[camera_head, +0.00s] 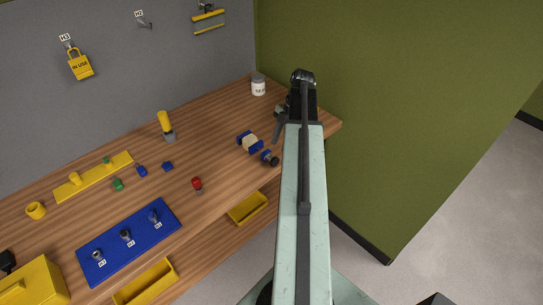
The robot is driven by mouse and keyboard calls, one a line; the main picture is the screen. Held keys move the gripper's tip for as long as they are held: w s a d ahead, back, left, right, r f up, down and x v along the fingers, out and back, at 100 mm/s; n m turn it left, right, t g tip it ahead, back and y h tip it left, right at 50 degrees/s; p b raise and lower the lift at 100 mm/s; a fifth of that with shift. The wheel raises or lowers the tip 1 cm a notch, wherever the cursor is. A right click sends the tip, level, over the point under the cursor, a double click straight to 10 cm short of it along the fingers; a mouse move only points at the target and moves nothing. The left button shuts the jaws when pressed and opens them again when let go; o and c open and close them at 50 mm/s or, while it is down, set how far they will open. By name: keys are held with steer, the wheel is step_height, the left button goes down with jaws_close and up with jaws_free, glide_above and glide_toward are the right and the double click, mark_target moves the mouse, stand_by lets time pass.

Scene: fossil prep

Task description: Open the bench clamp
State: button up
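The bench clamp (262,152) stands on the wooden bench near its right end. It has blue jaws and a dark round knob (273,161) at its front right side. A cream block (249,143) sits between the blue jaws and appears to touch them. My gripper (277,130) shows as a grey shape just right of the clamp, pointing down towards the bench. My pale green arm hides part of it. I cannot tell whether its fingers are open or shut, or whether it touches the bench.
A white labelled jar (258,85) stands behind the clamp. A yellow-topped tool (165,126) and a red-topped piece (197,184) stand to the left. Yellow drawers or bins (248,208) sit below the front edge. A green wall (400,110) bounds the right.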

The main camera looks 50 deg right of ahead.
mark_target(275, 158)
steer(key=b+x, duration=0.7)
steer(key=x, duration=0.1)
steer(key=shift+r, duration=0.1)
jaws_close()
